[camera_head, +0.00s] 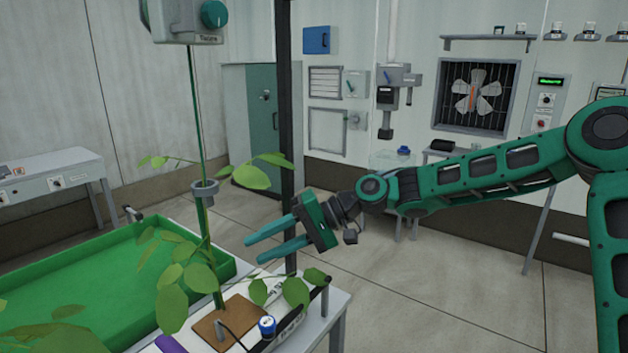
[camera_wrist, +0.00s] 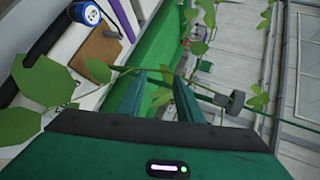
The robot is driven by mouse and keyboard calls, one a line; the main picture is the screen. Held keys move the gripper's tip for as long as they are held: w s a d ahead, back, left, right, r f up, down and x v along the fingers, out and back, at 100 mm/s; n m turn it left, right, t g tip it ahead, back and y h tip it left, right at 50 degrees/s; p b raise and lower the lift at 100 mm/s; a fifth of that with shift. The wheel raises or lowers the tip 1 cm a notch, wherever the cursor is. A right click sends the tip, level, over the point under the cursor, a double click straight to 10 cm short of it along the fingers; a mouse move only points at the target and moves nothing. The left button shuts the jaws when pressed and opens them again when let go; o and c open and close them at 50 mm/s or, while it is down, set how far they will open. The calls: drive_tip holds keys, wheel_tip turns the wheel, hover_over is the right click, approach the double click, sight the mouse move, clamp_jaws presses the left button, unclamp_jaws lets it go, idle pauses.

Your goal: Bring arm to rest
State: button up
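My arm is green and reaches in from the right in the head view. My gripper (camera_head: 262,242) points left, just right of the tall plant's stem, above the white bench. Its two green fingers are apart with nothing seen between them. In the wrist view the gripper (camera_wrist: 160,80) also shows its fingers apart, with leaves and the plant's string beyond them. The plant (camera_head: 200,275) stands on a brown block (camera_head: 226,322) and climbs a green string, with a grey clip ring (camera_head: 205,193) around it. Whether a finger touches a leaf I cannot tell.
A green tray (camera_head: 90,285) lies left on the bench. A blue-capped round item (camera_head: 267,327) stands at the bench front. A dark post (camera_head: 286,100) rises behind the gripper. A fan (camera_head: 476,95) and control boxes line the back wall. The floor (camera_head: 440,270) below my arm is clear.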

drive_tip(key=d+f+m+t+h, duration=0.1)
drive_tip(key=d+f+h, duration=0.2)
drive_tip(key=d+f, duration=0.35)
drive_tip(key=d+f+t+h, duration=0.1)
drive_tip(key=d+f+h, duration=0.25)
drive_tip(key=d, duration=0.55)
drive_tip(key=s+d+m+t+h, duration=0.1)
drive_tip(key=s+d+h, duration=0.1)
drive_tip(key=d, duration=0.7)
drive_tip(key=s+d+m+h, duration=0.1)
drive_tip(key=s+d+h, duration=0.15)
drive_tip(key=d, duration=0.65)
drive_tip(key=s+d+r+m+h, duration=0.2)
drive_tip(key=s+d+r+m, duration=0.1)
drive_tip(key=s+d, duration=0.95)
drive_tip(key=s+d+m, duration=0.1)
drive_tip(key=s+d, duration=0.3)
drive_tip(key=s, duration=0.2)
drive_tip(key=s+d+r+m, duration=0.1)
drive_tip(key=s+d+m, duration=0.1)
drive_tip(key=s, duration=0.4)
drive_tip(key=shift+s+d, duration=0.15)
drive_tip(key=shift+d, duration=0.75)
drive_tip(key=shift+w+f, duration=0.2)
drive_tip(key=shift+w, duration=0.45)
